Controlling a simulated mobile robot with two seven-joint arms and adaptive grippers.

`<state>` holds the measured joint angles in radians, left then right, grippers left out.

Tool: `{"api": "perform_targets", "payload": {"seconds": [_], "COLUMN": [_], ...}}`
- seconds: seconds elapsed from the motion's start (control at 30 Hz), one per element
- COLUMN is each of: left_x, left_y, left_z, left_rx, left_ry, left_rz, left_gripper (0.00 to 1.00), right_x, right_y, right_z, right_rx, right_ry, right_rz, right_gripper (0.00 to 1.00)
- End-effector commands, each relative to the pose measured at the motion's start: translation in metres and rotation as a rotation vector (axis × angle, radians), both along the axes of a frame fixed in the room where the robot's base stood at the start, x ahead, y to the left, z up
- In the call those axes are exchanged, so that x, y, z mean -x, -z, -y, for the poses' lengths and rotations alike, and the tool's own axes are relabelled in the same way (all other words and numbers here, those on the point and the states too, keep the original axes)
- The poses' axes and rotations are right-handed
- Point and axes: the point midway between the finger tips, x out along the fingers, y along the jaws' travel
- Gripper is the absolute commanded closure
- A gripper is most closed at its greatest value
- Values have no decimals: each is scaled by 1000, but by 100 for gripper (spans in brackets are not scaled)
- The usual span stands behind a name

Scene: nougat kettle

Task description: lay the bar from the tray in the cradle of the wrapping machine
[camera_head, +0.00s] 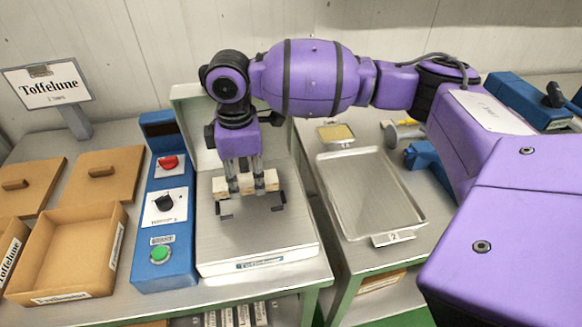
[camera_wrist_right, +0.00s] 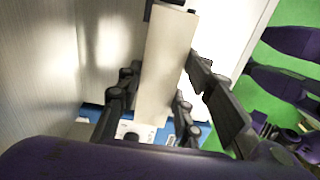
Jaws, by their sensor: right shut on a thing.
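My right gripper (camera_head: 252,188) reaches down over the wrapping machine (camera_head: 262,245) and is shut on a pale cream bar (camera_head: 220,187). The bar runs left to right in the head view, with both ends showing past the fingers. It also shows in the right wrist view (camera_wrist_right: 166,60), between the dark fingers. The cradle (camera_head: 224,210) shows as dark brackets on the machine's light top, just below and in front of the bar. Whether the bar touches the cradle, I cannot tell. The metal tray (camera_head: 372,190) on the right is empty. My left gripper is not in view.
A blue control panel (camera_head: 165,225) with red and green buttons and a black knob stands left of the machine. Cardboard boxes (camera_head: 115,205) and a Toffelune sign (camera_head: 48,85) are further left. A small scale-like item (camera_head: 336,135) stands behind the tray.

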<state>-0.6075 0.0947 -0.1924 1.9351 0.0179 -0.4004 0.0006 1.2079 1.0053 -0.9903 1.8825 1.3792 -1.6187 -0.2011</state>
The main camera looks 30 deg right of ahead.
Motion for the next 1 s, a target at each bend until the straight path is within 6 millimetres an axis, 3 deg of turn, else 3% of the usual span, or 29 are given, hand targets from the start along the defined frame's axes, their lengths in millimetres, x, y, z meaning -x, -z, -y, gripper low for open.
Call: {"api": "perform_targets", "payload": {"seconds": [0.53, 0.8, 1.0], "left_x": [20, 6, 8], "left_y": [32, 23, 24], "left_z": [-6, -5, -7], "left_rx": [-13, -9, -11], "left_ry": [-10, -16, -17], "left_rz": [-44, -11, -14], "left_gripper": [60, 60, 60], "right_x": [0, -1, -1], "right_y": [46, 46, 45], "right_z": [0, 0, 0], "right_rx": [1, 0, 0], "right_ry": [-6, -5, -5], "right_rz": [-4, 4, 4], "right_gripper": [96, 96, 96]}}
